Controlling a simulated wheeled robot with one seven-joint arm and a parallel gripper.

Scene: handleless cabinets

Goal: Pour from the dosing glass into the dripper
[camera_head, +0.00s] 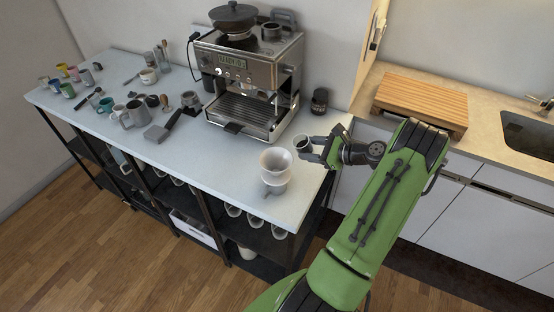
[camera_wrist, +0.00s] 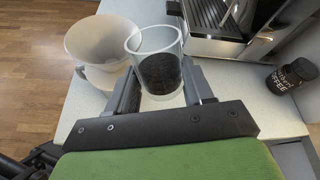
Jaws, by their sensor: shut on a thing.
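My gripper (camera_head: 316,154) is shut on the dosing glass (camera_head: 302,144) near the right end of the white table. In the wrist view the clear glass (camera_wrist: 158,72) stands between my two fingers, with dark coffee grounds in its lower part.
An espresso machine (camera_head: 250,85) stands behind the dripper. A dark coffee jar (camera_head: 319,101) stands to its right. Several cups and tools fill the table's left part. A wooden board (camera_head: 422,97) lies on the counter at right. The table's front middle is clear.

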